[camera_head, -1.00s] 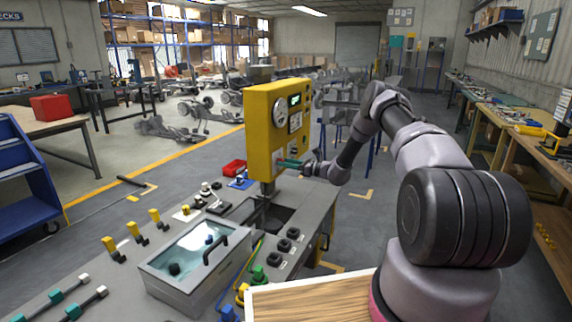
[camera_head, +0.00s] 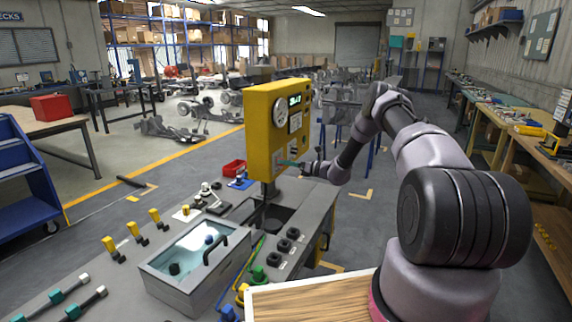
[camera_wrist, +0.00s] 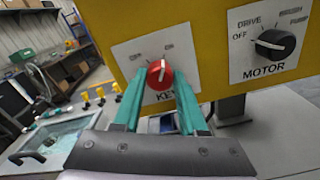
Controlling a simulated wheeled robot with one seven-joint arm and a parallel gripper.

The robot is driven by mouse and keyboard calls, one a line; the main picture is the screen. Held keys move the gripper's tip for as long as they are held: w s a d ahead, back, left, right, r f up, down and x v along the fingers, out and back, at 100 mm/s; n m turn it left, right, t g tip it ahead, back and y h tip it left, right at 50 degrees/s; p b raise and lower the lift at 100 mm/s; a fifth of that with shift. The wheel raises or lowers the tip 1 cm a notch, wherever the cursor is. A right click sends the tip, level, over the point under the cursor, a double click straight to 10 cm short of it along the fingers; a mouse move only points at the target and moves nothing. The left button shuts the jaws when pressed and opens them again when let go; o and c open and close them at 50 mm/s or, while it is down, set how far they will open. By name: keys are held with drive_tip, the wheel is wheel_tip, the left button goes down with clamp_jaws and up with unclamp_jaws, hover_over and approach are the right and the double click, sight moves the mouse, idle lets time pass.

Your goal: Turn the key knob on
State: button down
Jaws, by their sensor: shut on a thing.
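The red key knob (camera_wrist: 159,73) sits on a pale plate marked KEY on the yellow control panel (camera_head: 262,115). Its white mark points up and slightly right, toward the right-hand of two small labels above it. My gripper (camera_wrist: 160,82) has its teal fingers on both sides of the knob and is shut on it. In the head view my gripper (camera_head: 284,163) is at the panel's lower front, and the knob itself is too small to make out there. A display (camera_head: 294,101) near the panel's top shows lit green characters.
A black motor knob (camera_wrist: 275,43) is on a separate plate to the right of the key plate. Below the panel is a grey bench (camera_head: 318,205) with a clear-lidded box (camera_head: 180,290), several yellow handles and black knobs. A wooden board (camera_head: 310,303) lies near my base.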

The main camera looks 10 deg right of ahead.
drive_tip(key=shift+c, duration=2.2)
unclamp_jaws()
drive_tip(key=shift+d, duration=0.1)
drive_tip(key=v, duration=1)
drive_tip(key=shift+s+d, duration=0.2)
drive_tip(key=shift+d, duration=0.05)
